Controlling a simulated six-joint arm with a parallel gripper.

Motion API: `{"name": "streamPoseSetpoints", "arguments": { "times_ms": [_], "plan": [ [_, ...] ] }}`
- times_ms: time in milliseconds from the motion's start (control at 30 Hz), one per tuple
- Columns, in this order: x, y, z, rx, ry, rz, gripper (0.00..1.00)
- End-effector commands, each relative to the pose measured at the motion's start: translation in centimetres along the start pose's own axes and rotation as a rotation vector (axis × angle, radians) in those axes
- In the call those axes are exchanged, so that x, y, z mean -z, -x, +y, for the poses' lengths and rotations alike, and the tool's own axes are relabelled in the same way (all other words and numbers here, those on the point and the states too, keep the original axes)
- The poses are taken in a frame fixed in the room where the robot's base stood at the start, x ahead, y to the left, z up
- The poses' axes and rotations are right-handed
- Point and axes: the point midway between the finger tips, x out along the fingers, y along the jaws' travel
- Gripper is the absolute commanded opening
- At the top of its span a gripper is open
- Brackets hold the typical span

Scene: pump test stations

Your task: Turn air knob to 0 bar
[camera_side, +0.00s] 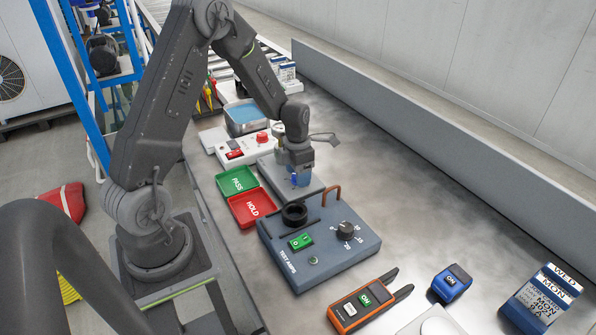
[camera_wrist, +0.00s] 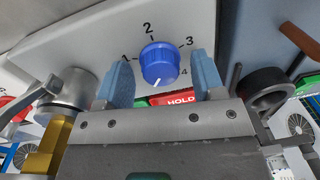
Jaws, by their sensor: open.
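The blue air knob (camera_wrist: 160,64) sits on a light grey panel (camera_wrist: 75,45) in the wrist view. The numbers 1, 2, 3 and 4 are printed around it. A white mark on the knob points down and slightly left in that view, and no 0 is visible. My gripper (camera_wrist: 162,80) is open, with one blue finger on each side of the knob. Gaps show between fingers and knob, so they look apart. In the side view my gripper (camera_side: 300,179) is low over the grey station (camera_side: 279,170), and the knob is largely hidden there.
A blue-grey TEST AMPS box (camera_side: 335,262) with a black dial and ring stands in front. Green PASS (camera_side: 237,181) and red HOLD (camera_side: 252,209) trays lie left. A metal valve with lever (camera_wrist: 68,90) is close to my gripper.

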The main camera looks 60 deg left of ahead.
Motion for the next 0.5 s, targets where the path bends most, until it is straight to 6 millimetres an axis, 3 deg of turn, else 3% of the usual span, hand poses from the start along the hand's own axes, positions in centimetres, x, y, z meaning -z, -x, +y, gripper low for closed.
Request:
{"name": "streamPoseSetpoints", "arguments": {
  "times_ms": [233, 500],
  "plan": [
    [-0.1, 2.0, 0.1, -0.002, -0.001, -0.003, 0.62],
    [-0.1, 8.0, 0.1, -0.003, 0.0, -0.005, 0.62]
  ]
}}
